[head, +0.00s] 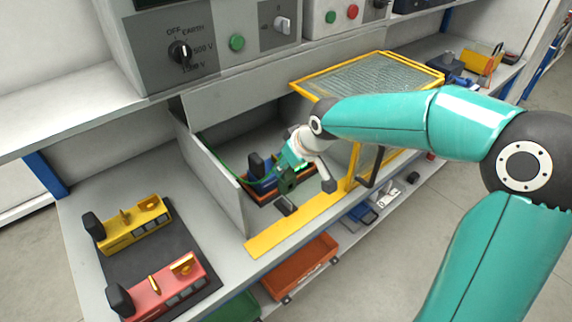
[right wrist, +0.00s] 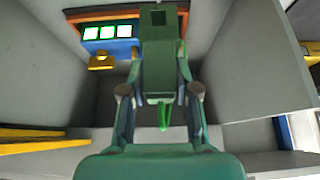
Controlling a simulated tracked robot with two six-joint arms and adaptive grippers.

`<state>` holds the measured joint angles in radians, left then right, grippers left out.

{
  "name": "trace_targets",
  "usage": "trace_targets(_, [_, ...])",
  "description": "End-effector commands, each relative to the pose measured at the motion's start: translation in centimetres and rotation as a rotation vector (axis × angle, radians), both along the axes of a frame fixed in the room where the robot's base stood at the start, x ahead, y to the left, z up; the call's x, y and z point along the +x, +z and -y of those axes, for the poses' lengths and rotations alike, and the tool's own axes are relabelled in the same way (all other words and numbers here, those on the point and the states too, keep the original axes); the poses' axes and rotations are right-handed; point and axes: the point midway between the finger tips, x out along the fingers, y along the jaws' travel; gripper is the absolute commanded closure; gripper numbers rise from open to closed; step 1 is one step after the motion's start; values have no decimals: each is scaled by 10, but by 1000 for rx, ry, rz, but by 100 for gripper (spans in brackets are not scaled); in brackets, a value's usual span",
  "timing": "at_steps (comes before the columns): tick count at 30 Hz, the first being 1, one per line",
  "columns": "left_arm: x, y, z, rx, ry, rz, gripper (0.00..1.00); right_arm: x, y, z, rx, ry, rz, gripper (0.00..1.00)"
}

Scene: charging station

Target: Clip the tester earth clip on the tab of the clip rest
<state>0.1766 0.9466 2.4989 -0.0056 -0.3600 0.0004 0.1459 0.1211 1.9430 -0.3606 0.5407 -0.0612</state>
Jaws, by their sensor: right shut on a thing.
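My right gripper (head: 289,180) is inside the open grey booth and is shut on the tester earth clip. The green clip (right wrist: 159,55) is held between the fingers in the right wrist view. A green lead (right wrist: 163,117) shows below it, and in the head view the lead (head: 222,165) runs along the booth's left side. In the right wrist view this unit (right wrist: 118,46) shows lit green windows and a yellow tab (right wrist: 101,62), apart from the clip. I cannot clearly identify the clip rest. My left gripper is out of view.
The booth's left wall (head: 212,178) and raised yellow-framed mesh guard (head: 365,75) bound the space. Yellow (head: 135,228) and red (head: 165,289) units stand on a dark mat at left. Overhead is a panel with a dial (head: 180,52). An orange bin (head: 300,268) sits below the bench.

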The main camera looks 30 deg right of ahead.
Motion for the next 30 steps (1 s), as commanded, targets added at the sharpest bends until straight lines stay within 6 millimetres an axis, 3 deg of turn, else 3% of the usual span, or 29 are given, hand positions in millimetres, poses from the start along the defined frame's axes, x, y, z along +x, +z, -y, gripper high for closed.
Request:
trace_targets(18, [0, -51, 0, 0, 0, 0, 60, 1, -53, -1, 0, 2, 1, 100])
trace_targets(30, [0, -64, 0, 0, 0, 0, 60, 2, -67, -2, 0, 4, 1, 100])
